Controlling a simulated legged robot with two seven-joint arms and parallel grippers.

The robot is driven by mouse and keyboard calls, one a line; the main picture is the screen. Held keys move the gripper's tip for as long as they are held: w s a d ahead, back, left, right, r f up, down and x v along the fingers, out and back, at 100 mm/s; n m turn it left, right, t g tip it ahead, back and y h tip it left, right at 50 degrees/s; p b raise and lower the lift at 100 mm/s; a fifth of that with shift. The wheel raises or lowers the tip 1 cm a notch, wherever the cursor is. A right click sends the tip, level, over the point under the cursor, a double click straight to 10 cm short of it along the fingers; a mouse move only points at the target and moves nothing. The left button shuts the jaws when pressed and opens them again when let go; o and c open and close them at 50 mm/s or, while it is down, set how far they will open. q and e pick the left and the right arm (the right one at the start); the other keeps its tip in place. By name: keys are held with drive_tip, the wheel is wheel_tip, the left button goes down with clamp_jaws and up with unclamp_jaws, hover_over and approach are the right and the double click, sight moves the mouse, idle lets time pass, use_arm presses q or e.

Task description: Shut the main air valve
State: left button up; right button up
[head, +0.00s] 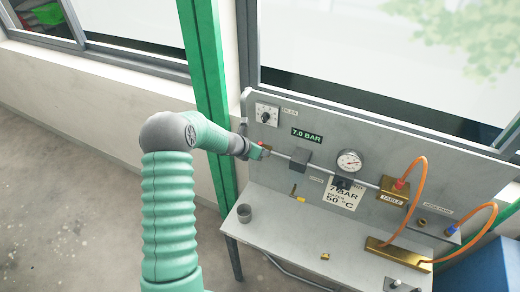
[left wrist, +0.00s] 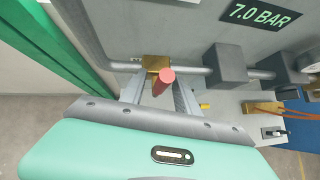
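The main air valve is a small brass body (left wrist: 154,63) on the grey pipe, with a red handle (left wrist: 163,80) sticking out towards the camera in the left wrist view. In the head view the valve (head: 266,147) sits at the pipe's left end, mostly hidden by my gripper. My left gripper (head: 262,153) is at the valve. In the left wrist view its two fingers (left wrist: 160,97) stand apart on either side of the red handle, with a visible gap on the left; contact on the right is unclear. My right gripper is not in view.
Along the pipe are a dark grey block (head: 299,158), a round gauge (head: 349,161) and a brass TABLE block (head: 393,191) with orange hoses. A 7.0 BAR display (head: 307,135) is above. A green post (head: 207,80) is left.

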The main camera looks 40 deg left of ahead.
use_arm(q)
drive_tip(key=shift+w+a, duration=0.1)
drive_tip(key=shift+a, duration=0.05)
drive_tip(key=shift+r, duration=0.15)
drive_tip(key=shift+s+r, duration=0.2)
drive_tip(key=v, duration=1.6)
drive_tip(key=shift+b, duration=0.45)
drive_tip(key=shift+a+f, duration=0.1)
